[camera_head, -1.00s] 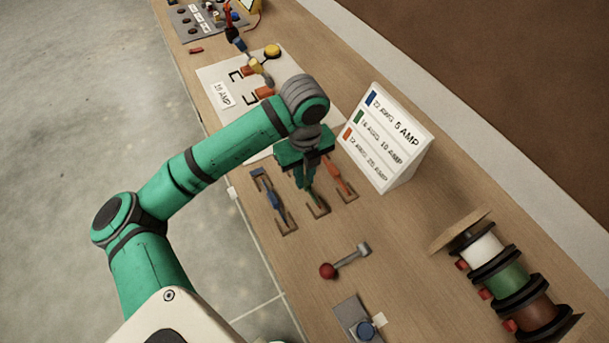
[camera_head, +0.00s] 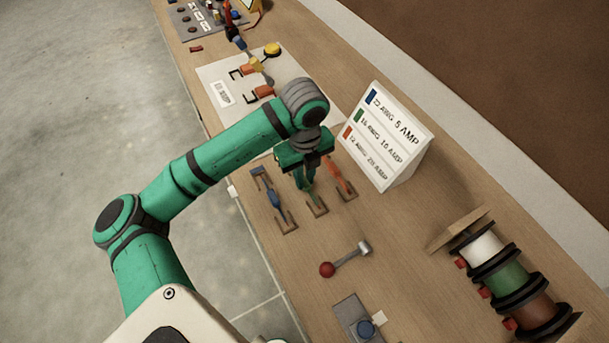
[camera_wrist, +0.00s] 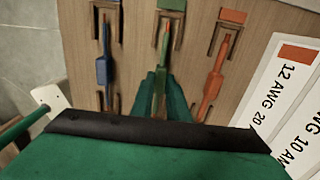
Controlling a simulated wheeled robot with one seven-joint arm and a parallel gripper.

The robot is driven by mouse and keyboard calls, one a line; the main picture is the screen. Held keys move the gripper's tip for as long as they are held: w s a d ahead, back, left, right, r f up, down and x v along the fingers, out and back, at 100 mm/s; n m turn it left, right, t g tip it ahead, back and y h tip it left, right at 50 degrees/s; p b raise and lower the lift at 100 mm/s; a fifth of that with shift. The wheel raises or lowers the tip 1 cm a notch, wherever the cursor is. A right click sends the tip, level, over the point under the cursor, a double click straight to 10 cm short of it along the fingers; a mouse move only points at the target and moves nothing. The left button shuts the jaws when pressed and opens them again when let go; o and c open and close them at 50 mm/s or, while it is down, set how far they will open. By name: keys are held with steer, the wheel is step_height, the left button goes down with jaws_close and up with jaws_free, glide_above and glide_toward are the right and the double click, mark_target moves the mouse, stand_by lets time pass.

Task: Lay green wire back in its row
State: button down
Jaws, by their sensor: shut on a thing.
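My gripper (camera_head: 302,178) is over the wire row on the workbench, and its fingers (camera_wrist: 160,92) are shut on the green wire (camera_wrist: 163,62) in the wrist view. The green wire lies lengthwise in the middle of the row, its far end at a wooden holder (camera_wrist: 172,20). Whether it touches the holder is unclear. The blue wire (camera_head: 274,198) lies to its left in its own holders and the orange wire (camera_head: 338,174) to its right. My fingers hide the near part of the green wire.
A white wire-gauge sign (camera_head: 388,140) stands close to the right of the row. A lever with a red knob (camera_head: 327,269) and a spool rack (camera_head: 500,262) are nearer. A white board (camera_head: 216,72) with orange clips lies beyond my gripper.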

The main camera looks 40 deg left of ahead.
steer(key=shift+f, duration=0.2)
steer(key=c, duration=1.6)
jaws_free()
steer(key=shift+c, duration=0.2)
steer(key=shift+r, duration=0.1)
step_height(320, 180, up, 11)
steer(key=shift+f, duration=0.2)
